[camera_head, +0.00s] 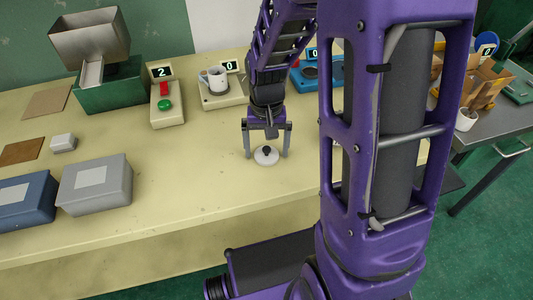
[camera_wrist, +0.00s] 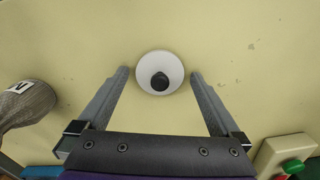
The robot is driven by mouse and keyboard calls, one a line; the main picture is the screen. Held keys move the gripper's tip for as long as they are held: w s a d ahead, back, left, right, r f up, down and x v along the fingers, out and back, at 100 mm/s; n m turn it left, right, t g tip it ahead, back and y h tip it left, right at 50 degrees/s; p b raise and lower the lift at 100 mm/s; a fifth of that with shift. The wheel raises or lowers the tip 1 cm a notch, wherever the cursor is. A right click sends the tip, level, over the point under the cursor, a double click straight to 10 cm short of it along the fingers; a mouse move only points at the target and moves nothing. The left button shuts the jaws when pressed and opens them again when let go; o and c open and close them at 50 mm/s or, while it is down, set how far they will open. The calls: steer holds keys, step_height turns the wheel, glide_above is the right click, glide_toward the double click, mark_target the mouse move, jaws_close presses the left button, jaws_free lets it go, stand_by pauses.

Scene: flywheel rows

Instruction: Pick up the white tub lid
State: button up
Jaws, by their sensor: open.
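The white tub lid (camera_head: 262,158) is a small round disc with a black knob, lying flat on the cream table. In the wrist view the lid (camera_wrist: 172,66) sits between and just beyond the fingertips, with its black knob facing the camera. My gripper (camera_head: 267,154) is open and points down over the lid, one finger on each side. In the wrist view my gripper (camera_wrist: 159,72) shows a gap between each finger and the lid's rim. Nothing is held.
A grey box (camera_head: 95,185) and a blue box (camera_head: 24,202) stand at the left. The cream table (camera_head: 200,190) is clear around the lid.

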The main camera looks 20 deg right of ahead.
mark_target(267, 148)
steer(key=c, duration=1.2)
steer(key=shift+r, duration=0.15)
steer(key=shift+r, duration=0.4)
step_height(267, 148, up, 8)
steer(key=shift+f+p, duration=0.15)
steer(key=shift+p, duration=0.75)
steer(key=w+a+r+n+p, duration=0.2)
steer(key=w, duration=0.7)
steer(key=w+a+r+n+p, duration=0.1)
steer(key=w+a+r+n, duration=0.1)
steer(key=w, duration=0.7)
steer(key=w+a+r+n+p, duration=0.2)
steer(key=w+a+r, duration=0.1)
steer(key=w, duration=0.6)
steer(key=shift+w+a+r+p, duration=0.1)
steer(key=shift+r+p, duration=0.25)
steer(key=shift+r, duration=0.35)
